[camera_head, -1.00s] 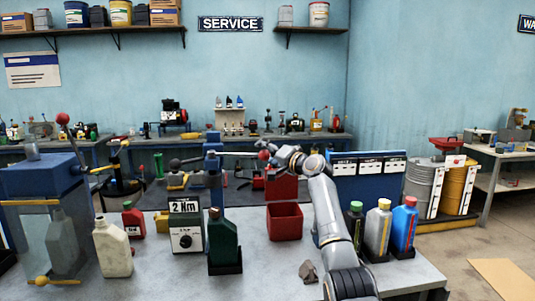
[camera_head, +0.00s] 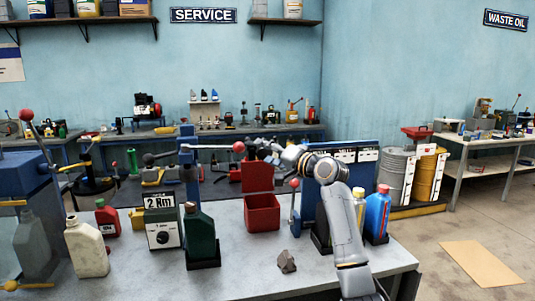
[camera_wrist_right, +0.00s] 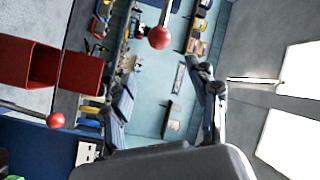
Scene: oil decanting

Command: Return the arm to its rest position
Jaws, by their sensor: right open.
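My right arm (camera_head: 345,235) rises from the lower right of the head view and bends left at its wrist. My right gripper (camera_head: 262,149) is at the arm's far end, raised in front of the back wall bench and above the red bin (camera_head: 262,215). In the right wrist view its two dark fingers (camera_wrist_right: 163,95) stand apart with nothing between them. The arm partly hides the bottles at the table's right, including the yellow bottle (camera_head: 359,208). My left gripper is in neither view.
A red-knobbed lever (camera_head: 295,205) stands close left of my arm.

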